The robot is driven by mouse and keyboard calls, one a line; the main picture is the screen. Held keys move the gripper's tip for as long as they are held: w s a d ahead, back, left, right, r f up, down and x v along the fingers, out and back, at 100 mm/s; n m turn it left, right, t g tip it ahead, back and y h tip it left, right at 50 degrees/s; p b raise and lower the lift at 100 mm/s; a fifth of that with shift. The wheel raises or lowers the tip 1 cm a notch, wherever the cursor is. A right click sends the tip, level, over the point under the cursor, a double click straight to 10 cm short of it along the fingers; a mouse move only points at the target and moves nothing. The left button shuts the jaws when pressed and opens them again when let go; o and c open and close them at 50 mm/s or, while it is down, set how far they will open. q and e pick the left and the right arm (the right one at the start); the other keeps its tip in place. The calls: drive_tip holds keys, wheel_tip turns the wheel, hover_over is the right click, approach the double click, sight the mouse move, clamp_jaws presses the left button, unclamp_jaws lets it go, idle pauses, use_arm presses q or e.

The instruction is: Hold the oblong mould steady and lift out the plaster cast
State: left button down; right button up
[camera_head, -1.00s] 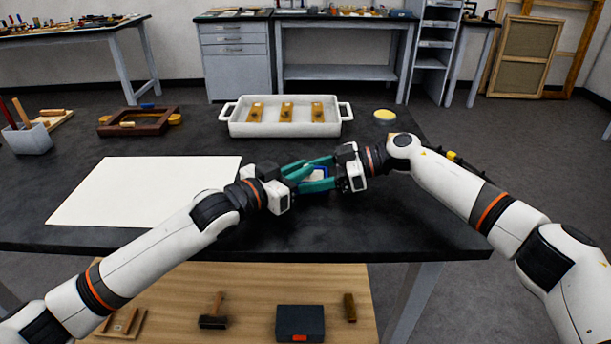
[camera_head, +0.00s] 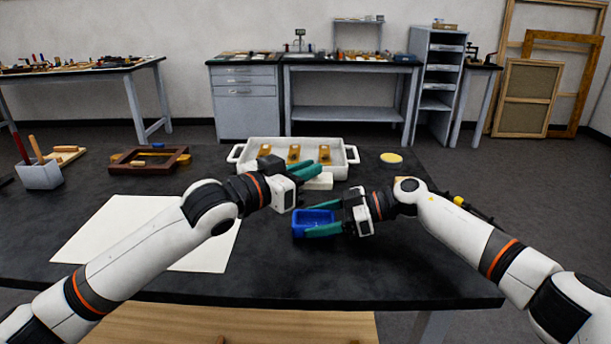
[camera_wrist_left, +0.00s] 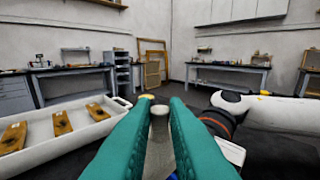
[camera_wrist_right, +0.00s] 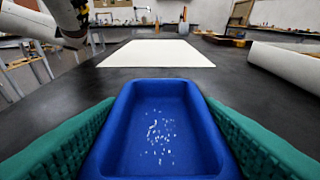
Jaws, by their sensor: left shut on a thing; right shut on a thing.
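The blue oblong mould (camera_head: 314,219) stands on the dark table, in front of the white tray. My right gripper (camera_head: 320,218) is shut on it, with one green finger along each side. In the right wrist view the mould (camera_wrist_right: 160,110) is open at the top and empty except for white specks on its floor. My left gripper (camera_head: 316,170) is shut on the whitish plaster cast (camera_head: 319,182), up and behind the mould, near the tray's front. In the left wrist view the cast (camera_wrist_left: 159,130) is between the green fingers, which hide part of it.
The white two-handled tray (camera_head: 243,172) holds several ochre pieces. A white sheet (camera_head: 130,228) lies at left, behind it a brown wooden frame (camera_head: 122,165). A yellow-topped round dish (camera_head: 391,158) is right of the tray. The table front is clear.

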drive_tip(key=o, duration=0.8)
drive_tip(key=shift+o, duration=0.2)
drive_tip(key=shift+d, duration=0.1)
